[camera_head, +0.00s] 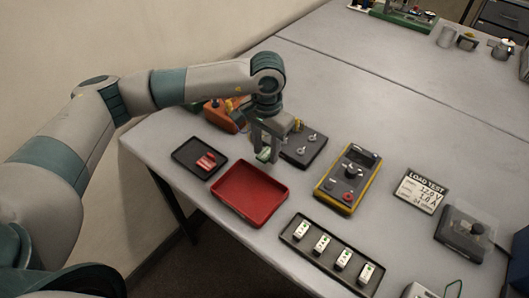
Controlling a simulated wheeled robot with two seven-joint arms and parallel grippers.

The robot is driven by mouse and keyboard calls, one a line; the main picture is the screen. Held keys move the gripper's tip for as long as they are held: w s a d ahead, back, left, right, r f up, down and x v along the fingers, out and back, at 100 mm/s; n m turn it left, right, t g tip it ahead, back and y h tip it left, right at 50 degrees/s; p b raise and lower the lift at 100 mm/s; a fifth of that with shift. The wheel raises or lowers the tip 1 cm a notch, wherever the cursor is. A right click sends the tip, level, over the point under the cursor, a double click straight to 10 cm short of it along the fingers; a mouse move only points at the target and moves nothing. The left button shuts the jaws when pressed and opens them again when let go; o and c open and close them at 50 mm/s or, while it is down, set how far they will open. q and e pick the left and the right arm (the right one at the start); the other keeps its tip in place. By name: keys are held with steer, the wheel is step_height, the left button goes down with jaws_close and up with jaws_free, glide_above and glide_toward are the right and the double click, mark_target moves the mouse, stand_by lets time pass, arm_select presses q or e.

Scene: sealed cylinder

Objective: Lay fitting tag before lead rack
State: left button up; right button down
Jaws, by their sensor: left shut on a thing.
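My left gripper (266,150) points down above the table, just behind the red tray. It is shut on a small pale green and white piece (264,154), mostly hidden by the fingers; I cannot read it. A dark tray (296,247) at the front holds several white tags with green marks (321,243). A small black tray (183,163) at the left holds red pieces (206,162). A dark plate with silver knobs (304,147) lies right of the gripper; I cannot tell if it is the lead rack. A card (421,190) reads "LOAD TEST" with values. My right gripper is out of view.
The red tray (250,194) is empty. A yellow-edged meter (349,177) lies in the middle, a grey box with a black knob (464,232) at the right. An orange device (224,113) stands behind the gripper. The table's back is largely clear.

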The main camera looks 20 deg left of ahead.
mark_target(265, 155)
arm_select(q)
steer(key=shift+w+a+f, duration=0.15)
steer(key=shift+a+f, duration=0.05)
steer(key=shift+a, duration=0.1)
steer(key=shift+f, duration=0.15)
steer(key=shift+f+p, duration=0.3)
steer(key=shift+p, duration=0.2)
step_height(265, 155, down, 2)
steer(key=shift+p, duration=0.7)
steer(key=shift+f, duration=0.55)
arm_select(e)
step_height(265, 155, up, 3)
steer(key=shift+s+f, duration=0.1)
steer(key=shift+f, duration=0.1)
